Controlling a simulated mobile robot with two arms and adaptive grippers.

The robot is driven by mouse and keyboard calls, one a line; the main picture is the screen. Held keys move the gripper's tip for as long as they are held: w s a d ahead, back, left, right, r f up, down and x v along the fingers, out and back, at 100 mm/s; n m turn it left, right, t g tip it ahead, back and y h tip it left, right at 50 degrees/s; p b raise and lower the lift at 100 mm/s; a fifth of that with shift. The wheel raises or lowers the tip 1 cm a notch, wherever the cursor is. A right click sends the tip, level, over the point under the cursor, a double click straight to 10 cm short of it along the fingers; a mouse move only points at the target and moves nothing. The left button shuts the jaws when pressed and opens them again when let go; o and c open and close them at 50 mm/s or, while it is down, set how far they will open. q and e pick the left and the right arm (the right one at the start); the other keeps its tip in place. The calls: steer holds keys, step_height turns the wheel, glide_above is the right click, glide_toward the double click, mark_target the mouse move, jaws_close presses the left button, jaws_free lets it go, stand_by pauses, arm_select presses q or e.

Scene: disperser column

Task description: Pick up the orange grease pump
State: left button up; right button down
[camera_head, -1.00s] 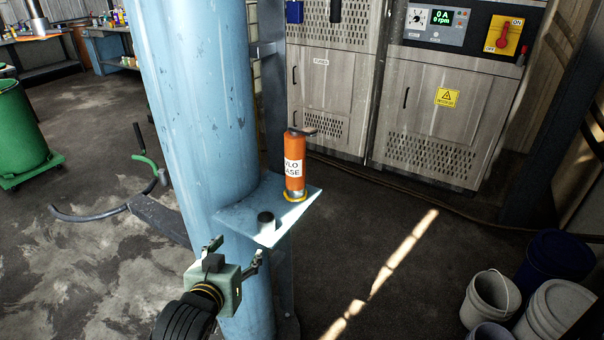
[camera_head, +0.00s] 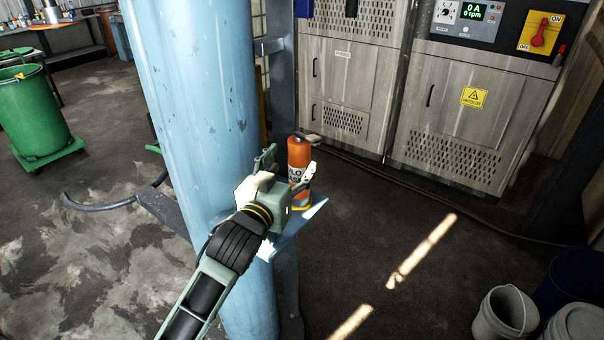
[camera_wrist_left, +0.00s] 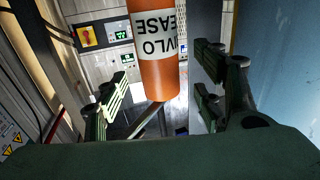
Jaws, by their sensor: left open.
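The orange grease pump (camera_head: 299,154), with a white label and a dark top lever, stands upright on the small blue shelf (camera_head: 312,211) fixed to the column. My left gripper (camera_head: 288,166) is at the pump's near side, with its jaws open. In the left wrist view, the pump (camera_wrist_left: 155,75) appears upside down between the spread fingers of my left gripper (camera_wrist_left: 163,92). I see a gap on both sides of it there. The gripper hides part of the pump's lower body and much of the shelf in the head view. My right gripper is not in view.
The thick blue column (camera_head: 195,120) stands close to the left of my gripper. Grey electrical cabinets (camera_head: 460,120) stand behind the shelf. Buckets (camera_head: 503,315) are at the lower right, and a green barrel (camera_head: 35,115) is at the left. The floor right of the shelf is clear.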

mark_target(295, 163)
arm_select(q)
steer(key=shift+p+x, duration=0.65)
steer(key=shift+x, duration=0.45)
steer(key=x, duration=0.3)
steer(key=shift+s+f+p, duration=0.1)
steer(key=shift+f+p, duration=0.15)
steer(key=shift+p, duration=0.1)
steer(key=shift+c, duration=1.3)
steer(key=c, duration=0.6)
jaws_close()
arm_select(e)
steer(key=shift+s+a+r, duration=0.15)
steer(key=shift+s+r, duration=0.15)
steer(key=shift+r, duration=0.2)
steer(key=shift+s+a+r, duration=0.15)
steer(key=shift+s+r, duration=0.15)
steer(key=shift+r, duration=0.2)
